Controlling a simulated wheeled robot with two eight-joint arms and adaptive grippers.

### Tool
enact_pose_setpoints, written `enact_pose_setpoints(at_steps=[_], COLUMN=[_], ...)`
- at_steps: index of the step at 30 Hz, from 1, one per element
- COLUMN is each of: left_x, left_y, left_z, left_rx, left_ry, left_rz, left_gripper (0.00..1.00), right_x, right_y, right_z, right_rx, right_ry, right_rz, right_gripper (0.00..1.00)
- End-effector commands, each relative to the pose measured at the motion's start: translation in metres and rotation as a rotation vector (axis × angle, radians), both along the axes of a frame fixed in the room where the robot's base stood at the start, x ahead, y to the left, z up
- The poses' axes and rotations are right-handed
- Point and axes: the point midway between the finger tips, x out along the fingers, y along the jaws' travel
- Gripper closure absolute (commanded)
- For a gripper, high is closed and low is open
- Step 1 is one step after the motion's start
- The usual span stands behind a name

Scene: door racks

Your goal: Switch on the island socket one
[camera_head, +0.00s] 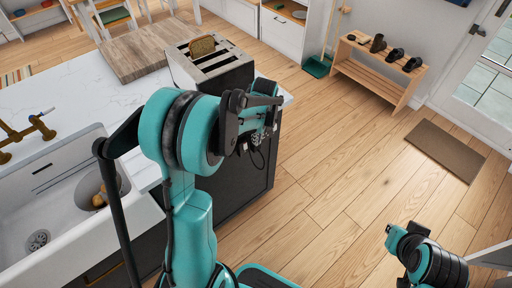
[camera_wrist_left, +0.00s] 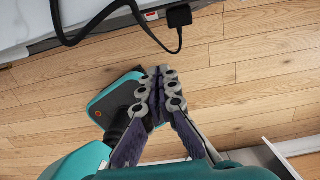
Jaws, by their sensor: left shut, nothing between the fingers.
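The island (camera_head: 262,165) has a white marble top and dark sides. In the left wrist view, a small white socket piece with a red mark (camera_wrist_left: 152,16) shows on the island's edge at the top. A black plug (camera_wrist_left: 180,15) with a black cable is beside it, to its right. The switch's position is too small to tell. My left gripper (camera_head: 264,118) is by the island's right end in the head view. In the left wrist view its fingers (camera_wrist_left: 161,78) are shut and empty, apart from the socket and lower in the picture. My right gripper is not in view.
A toaster (camera_head: 214,62) with bread stands on the island near a wooden board (camera_head: 133,50). A sink (camera_head: 55,215) with a brass tap is at left. Wooden floor (camera_head: 340,165) right of the island is clear. A shoe bench (camera_head: 375,70) and brown mat (camera_head: 445,150) are farther away.

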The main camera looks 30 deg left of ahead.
Motion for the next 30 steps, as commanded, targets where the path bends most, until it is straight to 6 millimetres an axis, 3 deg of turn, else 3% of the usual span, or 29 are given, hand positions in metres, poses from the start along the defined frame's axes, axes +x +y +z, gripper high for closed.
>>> enact_pose_setpoints(at_steps=[8, 22, 30], left_x=[0.001, 0.006, 0.018], left_y=[0.001, 0.011, 0.043], left_z=[-0.011, -0.105, -0.105], left_rx=[0.000, 0.000, 0.000], left_ry=[0.000, 0.000, 0.000], left_rz=[-0.001, 0.000, 0.000], left_gripper=[1.00, 1.00, 1.00], right_x=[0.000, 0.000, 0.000], right_y=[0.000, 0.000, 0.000], right_z=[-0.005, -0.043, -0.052], right_rx=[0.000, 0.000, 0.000], right_ry=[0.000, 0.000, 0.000], right_rz=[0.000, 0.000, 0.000], right_gripper=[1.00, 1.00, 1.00])
